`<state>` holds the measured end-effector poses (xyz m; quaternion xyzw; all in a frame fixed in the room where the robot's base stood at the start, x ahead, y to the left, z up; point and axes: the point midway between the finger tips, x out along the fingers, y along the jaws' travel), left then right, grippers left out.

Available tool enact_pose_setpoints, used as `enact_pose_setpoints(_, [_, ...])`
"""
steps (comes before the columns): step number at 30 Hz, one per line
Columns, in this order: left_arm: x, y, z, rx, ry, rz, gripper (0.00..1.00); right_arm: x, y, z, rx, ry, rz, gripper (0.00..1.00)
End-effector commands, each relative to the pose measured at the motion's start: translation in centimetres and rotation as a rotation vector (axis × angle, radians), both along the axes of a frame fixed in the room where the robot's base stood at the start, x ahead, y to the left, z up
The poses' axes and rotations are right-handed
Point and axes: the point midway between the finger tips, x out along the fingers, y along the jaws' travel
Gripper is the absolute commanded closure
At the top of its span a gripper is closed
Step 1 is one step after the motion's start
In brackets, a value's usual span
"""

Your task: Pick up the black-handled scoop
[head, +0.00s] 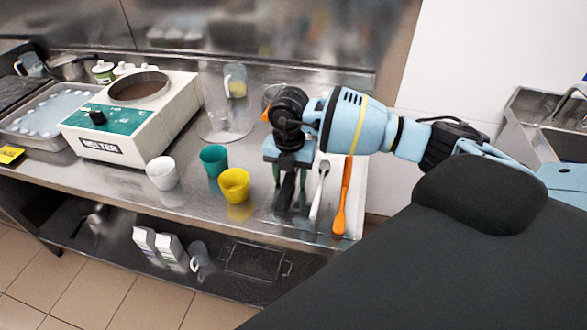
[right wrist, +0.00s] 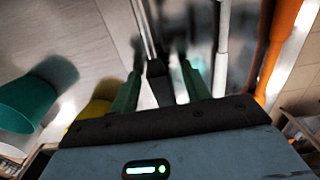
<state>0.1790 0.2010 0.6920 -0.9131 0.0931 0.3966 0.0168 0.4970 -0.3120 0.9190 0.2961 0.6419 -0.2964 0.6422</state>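The black-handled scoop (head: 286,192) lies on the metal counter, its dark handle toward the front edge. Much of it is hidden by my right gripper. My right gripper (head: 289,178) points down over it. In the right wrist view, the black handle end (right wrist: 157,70) and a thin metal stem show between the two green fingers of the right gripper (right wrist: 160,82). The fingers look apart, one on each side of the handle, with gaps visible. My left gripper is not in view.
Yellow (head: 234,185), teal (head: 214,160) and white (head: 162,172) cups stand to the left. A clear pitcher (head: 235,82) stands behind. A melter (head: 135,115) is farther left.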

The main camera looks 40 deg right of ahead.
Motion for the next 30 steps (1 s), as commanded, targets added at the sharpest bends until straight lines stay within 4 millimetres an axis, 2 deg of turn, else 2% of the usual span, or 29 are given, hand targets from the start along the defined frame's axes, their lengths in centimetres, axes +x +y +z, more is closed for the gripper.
enact_pose_setpoints(1, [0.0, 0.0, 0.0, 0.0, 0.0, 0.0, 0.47, 0.0, 0.0, 0.0, 0.0, 0.0, 0.0, 0.59])
enact_pose_setpoints(9, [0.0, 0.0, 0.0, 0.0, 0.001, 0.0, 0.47, 0.0, 0.0, 0.0, 0.0, 0.0, 0.0, 0.95])
enact_pose_setpoints(11, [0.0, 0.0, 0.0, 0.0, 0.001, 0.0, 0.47, 0.0, 0.0, 0.0, 0.0, 0.0, 0.0, 1.0])
enact_pose_setpoints(23, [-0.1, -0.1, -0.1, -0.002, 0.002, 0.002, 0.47, 0.1, 0.0, 0.8, 0.002, -0.002, 0.0, 1.0])
enact_pose_setpoints(30, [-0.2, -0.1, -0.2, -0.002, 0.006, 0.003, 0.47, 0.1, 0.0, 3.8, 0.0, -0.004, 0.001, 1.0])
